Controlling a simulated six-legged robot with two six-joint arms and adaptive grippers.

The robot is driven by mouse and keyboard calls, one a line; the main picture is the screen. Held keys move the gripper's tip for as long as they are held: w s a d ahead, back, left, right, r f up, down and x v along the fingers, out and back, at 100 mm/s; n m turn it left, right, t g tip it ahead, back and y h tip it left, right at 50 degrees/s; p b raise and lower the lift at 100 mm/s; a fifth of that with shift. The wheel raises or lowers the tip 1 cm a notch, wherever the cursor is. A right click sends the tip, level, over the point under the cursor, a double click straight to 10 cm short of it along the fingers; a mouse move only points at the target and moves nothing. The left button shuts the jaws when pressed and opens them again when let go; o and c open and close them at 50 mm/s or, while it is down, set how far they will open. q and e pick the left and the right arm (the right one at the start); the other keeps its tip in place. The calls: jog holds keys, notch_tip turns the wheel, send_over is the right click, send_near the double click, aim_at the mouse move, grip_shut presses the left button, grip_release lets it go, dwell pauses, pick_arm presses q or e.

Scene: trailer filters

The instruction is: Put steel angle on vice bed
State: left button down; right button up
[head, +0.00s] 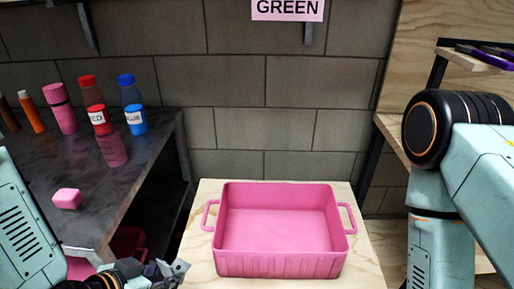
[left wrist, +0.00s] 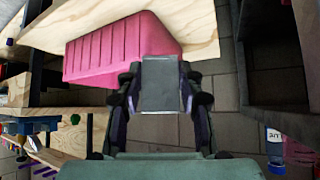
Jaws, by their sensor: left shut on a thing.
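My left gripper (head: 150,273) is at the bottom edge of the head view, left of the pink tray and apart from it. In the left wrist view its two dark fingers (left wrist: 160,100) are shut on a grey flat-faced metal piece, which looks like the steel angle (left wrist: 161,86). In the head view the piece is hard to tell from the fingertips. I see no vice bed in either view. My right arm stands at the right of the head view, but its gripper is out of the picture.
A pink tray (head: 233,270), empty, stands on a wooden top (head: 200,267). A dark bench (head: 150,140) at left holds a pink block (head: 67,198) and several bottles. A wooden shelf (head: 470,60) with tools is at far right. A grey block wall closes the back.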

aim_at(175, 262)
pick_arm(q)
jog(key=w+r, duration=0.4)
jog(key=r, duration=0.5)
jog(key=shift+w+d, duration=0.3)
jog(key=shift+w, duration=0.05)
jog(key=shift+r, duration=0.1)
